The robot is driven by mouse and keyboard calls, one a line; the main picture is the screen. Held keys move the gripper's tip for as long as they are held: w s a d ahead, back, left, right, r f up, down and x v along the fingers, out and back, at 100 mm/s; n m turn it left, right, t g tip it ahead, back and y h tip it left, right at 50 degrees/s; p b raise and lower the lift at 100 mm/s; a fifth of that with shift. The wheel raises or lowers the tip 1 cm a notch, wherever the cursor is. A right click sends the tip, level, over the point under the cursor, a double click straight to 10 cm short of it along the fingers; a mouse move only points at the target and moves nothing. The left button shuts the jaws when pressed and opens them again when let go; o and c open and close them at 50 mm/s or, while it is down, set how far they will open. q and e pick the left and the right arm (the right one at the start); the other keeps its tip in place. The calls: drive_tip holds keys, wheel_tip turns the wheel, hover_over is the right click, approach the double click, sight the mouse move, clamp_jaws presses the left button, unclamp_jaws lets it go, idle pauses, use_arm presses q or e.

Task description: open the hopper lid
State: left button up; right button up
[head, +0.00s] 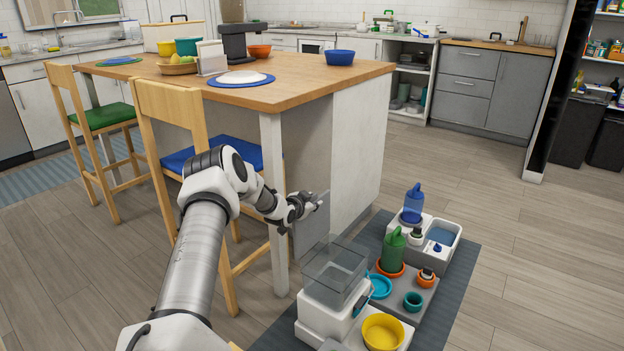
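The feeder has a clear, box-shaped hopper (335,273) on a white base (323,321), at the lower middle of the head view. A translucent grey panel (311,234), which looks like the hopper lid, stands roughly upright along the hopper's left side, and the hopper top looks uncovered. My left gripper (314,202) is at the panel's upper edge, with its fingers pointing right. It overlaps the panel in the picture; I cannot tell whether it touches or grips it. My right gripper is not in view.
A yellow bowl (383,332) sits in front of the feeder. Green (393,250) and blue (413,204) bottles and small cups stand on trays along the dark mat (459,277). The wooden island (300,88) and a blue-seated chair (212,152) stand close behind my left arm. Floor on the right is clear.

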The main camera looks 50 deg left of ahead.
sight(312, 220)
use_arm(q)
wheel_tip(312, 220, up, 10)
drive_tip(key=shift+r, duration=0.15)
idle(0.4)
idle(0.4)
